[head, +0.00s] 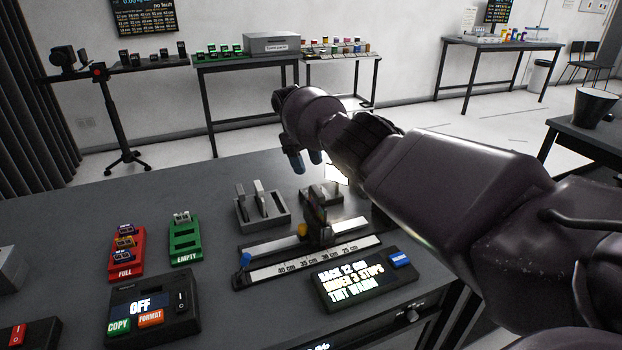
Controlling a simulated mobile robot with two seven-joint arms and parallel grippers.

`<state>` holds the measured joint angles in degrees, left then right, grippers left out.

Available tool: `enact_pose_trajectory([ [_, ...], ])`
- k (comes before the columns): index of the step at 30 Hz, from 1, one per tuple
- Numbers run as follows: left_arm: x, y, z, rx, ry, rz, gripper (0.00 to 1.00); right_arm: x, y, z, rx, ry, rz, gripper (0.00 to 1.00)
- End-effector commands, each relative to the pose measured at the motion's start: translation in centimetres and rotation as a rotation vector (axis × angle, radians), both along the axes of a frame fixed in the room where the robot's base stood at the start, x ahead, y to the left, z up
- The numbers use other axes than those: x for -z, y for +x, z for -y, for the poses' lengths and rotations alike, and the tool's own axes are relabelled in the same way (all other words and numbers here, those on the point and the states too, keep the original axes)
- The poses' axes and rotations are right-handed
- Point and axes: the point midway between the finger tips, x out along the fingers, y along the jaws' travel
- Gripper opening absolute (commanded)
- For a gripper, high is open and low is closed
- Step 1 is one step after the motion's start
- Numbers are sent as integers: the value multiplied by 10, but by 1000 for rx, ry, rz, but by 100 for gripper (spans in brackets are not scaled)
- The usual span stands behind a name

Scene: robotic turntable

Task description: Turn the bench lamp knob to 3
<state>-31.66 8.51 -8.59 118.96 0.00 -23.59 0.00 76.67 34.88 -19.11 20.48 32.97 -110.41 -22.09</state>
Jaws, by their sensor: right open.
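My right arm comes in from the right and reaches over the bench (80,215). My right gripper (304,162) hangs at its far end, above the back of the bench, open with nothing seen between its fingers. A small dark knob (412,316) shows on the bench's front edge at the lower right, below my forearm and well apart from the gripper. It may be the lamp knob; its setting is too small to read. My left gripper is not in view.
A ruled slide rail (310,261) and a lit display panel (358,279) lie near the knob. A lever box (262,212), red rack (126,255), green rack (185,243) and OFF switch box (153,308) stand to the left. The bench's back left is clear.

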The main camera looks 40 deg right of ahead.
Motion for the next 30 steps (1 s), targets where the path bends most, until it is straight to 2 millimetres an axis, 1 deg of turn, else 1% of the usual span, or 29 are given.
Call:
enact_pose_trajectory([
  [1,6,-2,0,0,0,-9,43,-4,4,-1,0,0,-2,59],
  [4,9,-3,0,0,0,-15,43,-17,9,-2,1,0,-3,59],
  [10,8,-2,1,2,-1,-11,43,-35,15,-3,3,1,-2,59],
  [15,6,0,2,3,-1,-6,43,-40,17,-3,2,0,-1,59],
  [23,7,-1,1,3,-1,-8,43,-41,16,-3,2,0,-1,59],
  [26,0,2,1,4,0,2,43,-44,10,2,9,-2,-5,59],
  [28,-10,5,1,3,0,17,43,-48,1,12,22,-9,-11,59],
  [30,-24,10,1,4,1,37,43,-54,-10,27,34,-37,-22,59],
])
